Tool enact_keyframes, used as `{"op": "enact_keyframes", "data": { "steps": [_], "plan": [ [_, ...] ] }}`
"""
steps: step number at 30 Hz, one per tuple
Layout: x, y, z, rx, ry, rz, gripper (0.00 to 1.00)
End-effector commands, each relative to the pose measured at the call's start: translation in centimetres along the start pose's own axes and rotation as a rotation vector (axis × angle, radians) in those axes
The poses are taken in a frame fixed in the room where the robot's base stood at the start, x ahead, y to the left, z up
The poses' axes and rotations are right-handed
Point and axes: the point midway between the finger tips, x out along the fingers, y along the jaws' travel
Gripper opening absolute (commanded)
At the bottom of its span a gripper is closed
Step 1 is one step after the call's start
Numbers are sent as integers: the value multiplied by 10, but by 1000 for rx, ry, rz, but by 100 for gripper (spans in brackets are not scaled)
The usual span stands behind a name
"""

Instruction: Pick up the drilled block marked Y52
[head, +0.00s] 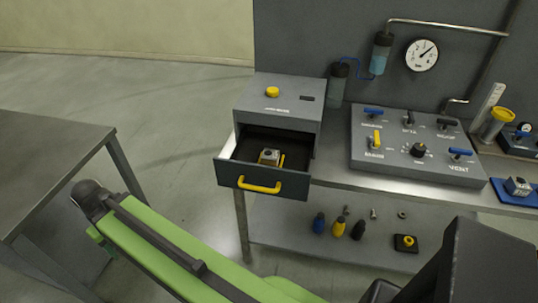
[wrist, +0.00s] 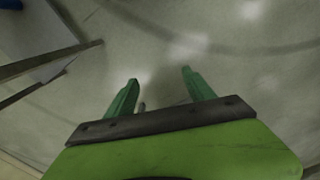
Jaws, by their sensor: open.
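A small metal-grey block with a dark hole on top (head: 270,155) sits in the open drawer (head: 232,172), with yellow parts around it. A second grey block with a hole (head: 518,186) sits on a blue mat (head: 531,201) at the far right of the bench. No Y52 marking is readable on either. My gripper (wrist: 160,77) is open and empty in the wrist view, its two green fingers apart over bare floor. Neither block shows in the wrist view, and the fingers do not show clearly in the head view.
The grey cabinet (head: 281,92) holding the drawer stands on the bench's left end. A valve panel (head: 417,142) fills the middle. Bottles and small parts lie on the lower shelf (head: 285,234). A grey table (head: 45,150) stands at left, with open floor between.

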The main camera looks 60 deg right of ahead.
Motion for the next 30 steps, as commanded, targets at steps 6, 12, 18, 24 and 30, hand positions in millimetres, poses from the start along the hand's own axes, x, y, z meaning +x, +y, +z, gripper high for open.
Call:
{"op": "enact_keyframes", "data": {
  "steps": [6, 12, 18, 24, 30],
  "plan": [
    [-134, 4, -10, 17, 24, 0, 80],
    [-201, 24, -18, 97, 41, 0, 80],
    [-258, 85, -22, 375, 49, -1, 80],
    [-264, 198, -3, 941, 43, -3, 80],
    [-262, 326, 53, 1619, 28, -1, 80]
  ]
}}
